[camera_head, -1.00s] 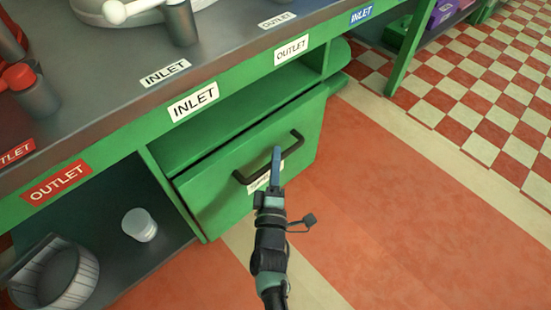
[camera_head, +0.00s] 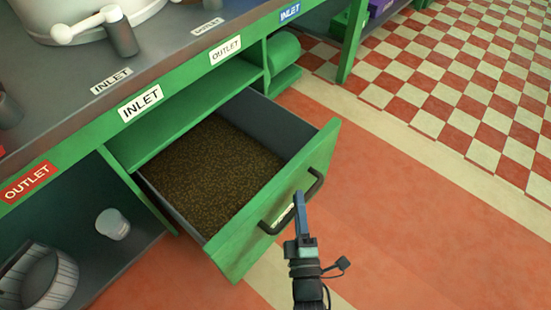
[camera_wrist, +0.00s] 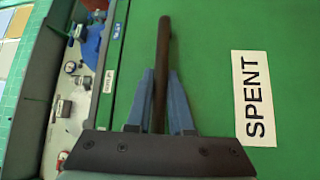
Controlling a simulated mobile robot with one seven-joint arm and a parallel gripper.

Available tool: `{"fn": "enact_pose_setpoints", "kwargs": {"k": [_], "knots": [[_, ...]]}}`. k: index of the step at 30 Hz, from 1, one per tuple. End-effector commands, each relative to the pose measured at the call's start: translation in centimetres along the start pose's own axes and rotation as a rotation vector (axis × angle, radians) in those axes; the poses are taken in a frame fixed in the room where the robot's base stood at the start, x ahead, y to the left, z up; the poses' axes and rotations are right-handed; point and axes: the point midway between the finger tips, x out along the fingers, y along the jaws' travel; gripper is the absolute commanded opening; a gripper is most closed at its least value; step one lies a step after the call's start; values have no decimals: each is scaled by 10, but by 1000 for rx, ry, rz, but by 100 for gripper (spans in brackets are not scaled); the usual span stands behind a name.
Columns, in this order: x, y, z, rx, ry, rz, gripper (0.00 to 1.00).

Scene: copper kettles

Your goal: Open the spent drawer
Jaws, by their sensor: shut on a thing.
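The spent drawer (camera_head: 314,160) is a green-fronted drawer under the counter. It stands pulled well out and is filled with brown grainy material (camera_head: 215,165). Its dark bar handle (camera_head: 270,226) runs along the front. My gripper (camera_head: 300,205) is at the handle, in front of the drawer. In the wrist view, the two blue fingers (camera_wrist: 160,98) are on either side of the dark handle (camera_wrist: 163,50), shut on it. The white SPENT label (camera_wrist: 253,98) is on the green front to the right of the handle. In the head view my gripper partly covers the label.
The counter (camera_head: 60,110) above carries INLET and OUTLET labels. A small white cup (camera_head: 113,224) and a round slatted tub (camera_head: 40,278) stand on the lower shelf at left. A green rolled shape (camera_head: 284,78) is right of the drawer. The floor (camera_head: 410,230) at right is clear.

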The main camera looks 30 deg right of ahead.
Motion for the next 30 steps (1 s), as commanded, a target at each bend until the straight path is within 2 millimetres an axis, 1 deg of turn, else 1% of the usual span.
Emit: {"fn": "enact_pose_setpoints", "kwargs": {"k": [1,6,12,15,19,30], "knots": [[-12,4,10,-4,2,-4,0],[-45,12,43,-2,3,-4,0],[-72,20,70,-1,3,-1,0],[-80,22,78,0,4,1,0],[-86,24,84,1,5,0,0],[-88,24,86,2,4,2,0]]}}
